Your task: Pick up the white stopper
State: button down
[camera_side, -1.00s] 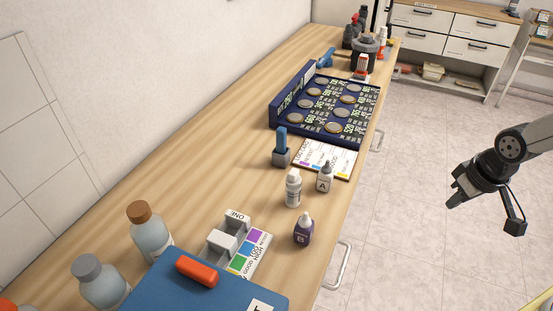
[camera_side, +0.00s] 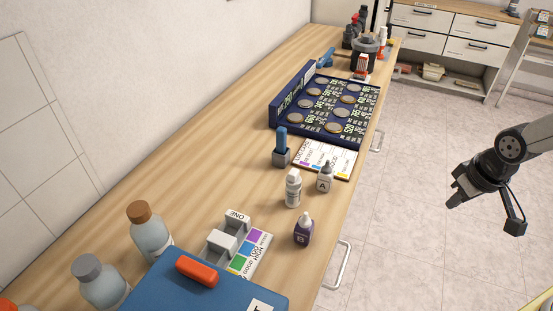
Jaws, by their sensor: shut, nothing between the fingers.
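Several small items with white tops stand on the wooden counter; I cannot tell for sure which top is the white stopper. A white bottle (camera_side: 293,190) with a white cap stands mid-counter. Right of it is a grey-white bottle marked A (camera_side: 325,179) with a grey tip. Nearer is a dark purple bottle marked B (camera_side: 303,231) with a white top (camera_side: 305,217). A pale grey block holder (camera_side: 223,242) sits by a colour card. My gripper (camera_side: 453,198) is shut and empty, off the counter to the right, over the floor, apart from everything.
A blue case (camera_side: 225,290) with an orange handle is at the front, beside two large bottles (camera_side: 148,235) (camera_side: 98,278). A blue coin tray (camera_side: 335,105) and a blue-topped grey holder (camera_side: 281,150) stand farther back. Metal handles (camera_side: 338,266) stick out from the counter's right side.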

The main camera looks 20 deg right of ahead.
jog(key=shift+c, duration=1.2)
grip_release()
jog(key=r+n+g, duration=0.2)
jog(key=n+g, duration=0.1)
jog(key=n, duration=0.5)
send_over(293, 170)
jog(key=d, duration=0.1)
jog(key=shift+d+f, duration=0.1)
jog(key=shift+d, duration=0.05)
jog(key=shift+w+a, duration=0.1)
jog(key=shift+a, duration=0.5)
jog(key=shift+f, duration=1.4)
